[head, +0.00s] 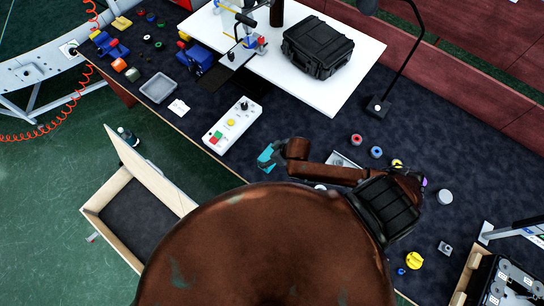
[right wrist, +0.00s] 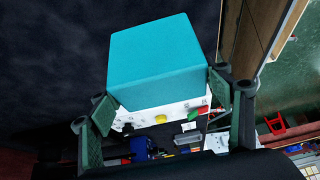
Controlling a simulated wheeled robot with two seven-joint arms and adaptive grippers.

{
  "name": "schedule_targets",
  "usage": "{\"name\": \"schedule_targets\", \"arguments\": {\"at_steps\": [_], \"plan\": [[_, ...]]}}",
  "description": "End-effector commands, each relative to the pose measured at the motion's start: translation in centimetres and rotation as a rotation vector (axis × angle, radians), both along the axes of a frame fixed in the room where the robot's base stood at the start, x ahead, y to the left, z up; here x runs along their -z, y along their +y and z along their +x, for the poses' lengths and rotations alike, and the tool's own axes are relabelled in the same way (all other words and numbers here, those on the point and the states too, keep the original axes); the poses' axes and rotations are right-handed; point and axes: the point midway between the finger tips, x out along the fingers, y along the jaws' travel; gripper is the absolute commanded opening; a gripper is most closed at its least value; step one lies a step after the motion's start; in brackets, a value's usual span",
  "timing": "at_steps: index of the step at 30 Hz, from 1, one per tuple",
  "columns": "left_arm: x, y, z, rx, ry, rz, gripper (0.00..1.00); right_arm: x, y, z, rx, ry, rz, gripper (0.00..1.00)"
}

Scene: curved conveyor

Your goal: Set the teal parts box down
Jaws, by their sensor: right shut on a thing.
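The teal parts box (right wrist: 158,60) fills the upper middle of the right wrist view. In the head view only a small teal part of the box (head: 266,157) shows, beside my gripper. My right gripper (head: 277,152) is shut on it, with one dark finger pad on each side of the box in the right wrist view. The box is over the dark worktop (head: 310,120), right of the white control box. I cannot tell whether it touches the surface. My left gripper is not in view.
The control box (head: 232,125) with coloured buttons lies left of the gripper. Red (head: 356,139) and blue (head: 376,152) rings lie to the right. A black case (head: 317,47) sits on a white board behind. An open wooden drawer (head: 140,215) is front left. Dark worktop behind the gripper is clear.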

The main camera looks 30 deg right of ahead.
Motion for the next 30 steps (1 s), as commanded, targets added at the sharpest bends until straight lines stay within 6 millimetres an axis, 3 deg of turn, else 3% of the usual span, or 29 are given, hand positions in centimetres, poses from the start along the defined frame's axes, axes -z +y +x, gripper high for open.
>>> {"name": "schedule_targets", "arguments": {"at_steps": [9, 15, 27, 28, 30], "plan": [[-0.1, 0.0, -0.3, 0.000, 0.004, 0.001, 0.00, 2.5, -2.0, 0.8, -0.002, -0.002, 0.000, 0.38], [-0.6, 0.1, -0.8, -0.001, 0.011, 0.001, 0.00, 5.0, -1.9, 0.8, -0.003, -0.002, -0.001, 0.38], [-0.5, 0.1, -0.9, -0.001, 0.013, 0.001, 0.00, 5.7, -1.8, 0.8, -0.002, -0.003, 0.001, 0.38], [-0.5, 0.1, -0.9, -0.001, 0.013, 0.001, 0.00, 5.8, -1.9, 0.7, -0.003, -0.002, 0.001, 0.73], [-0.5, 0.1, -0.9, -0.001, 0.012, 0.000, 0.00, 5.7, -1.9, 0.7, -0.003, -0.002, 0.001, 0.78]]}}
